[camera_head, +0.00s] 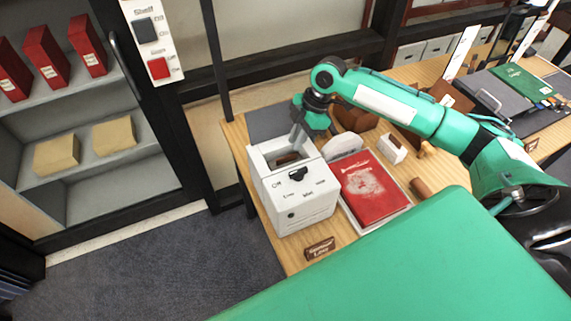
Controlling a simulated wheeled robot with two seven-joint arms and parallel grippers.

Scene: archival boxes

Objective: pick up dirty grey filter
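A white box-shaped machine (305,207) with a dark knob and printed labels stands on the wooden table, with an open slot in its top. My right gripper (297,138) points down at the back of this slot, its tip at or just inside the opening. A grey piece shows at its tip; I cannot tell whether it is the fingers or the grey filter. Something brownish lies inside the slot, mostly hidden by the walls. I cannot tell whether my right gripper is open or shut. My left gripper is out of view.
A red book (370,188) lies in a white tray right of the machine. A pale round-topped piece (343,147), a small white holder (392,148) and a brown nameplate (319,248) are nearby. A dark grey mat (265,123) lies behind the machine. Shelves with red boxes (87,45) stand left.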

